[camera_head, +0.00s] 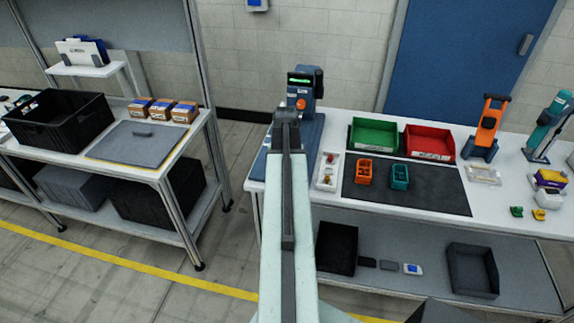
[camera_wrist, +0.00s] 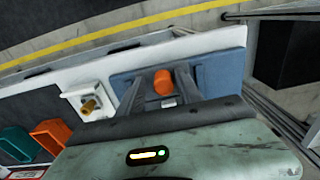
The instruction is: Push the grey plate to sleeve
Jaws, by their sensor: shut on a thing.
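My gripper (camera_head: 286,118) is over the blue base (camera_head: 315,133) of a dark blue device (camera_head: 305,84) with a green-lit display, on the right bench. In the wrist view, an orange knob (camera_wrist: 163,82) sits between my fingers, above the blue base (camera_wrist: 225,72). My gripper is shut on the orange knob, though the contact itself is partly hidden. The knob's lower part is hidden. A flat grey plate (camera_head: 125,153) with a small handle lies on the left bench, away from my gripper. I cannot make out a sleeve, or a grey plate at the device.
A white tray (camera_head: 328,171) with small parts is right of the base. Green (camera_head: 374,137) and red (camera_head: 429,143) bins stand behind a dark mat (camera_head: 435,190) holding orange and teal cups. A black crate (camera_head: 58,118) stands on the left bench. Floor shows between the benches.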

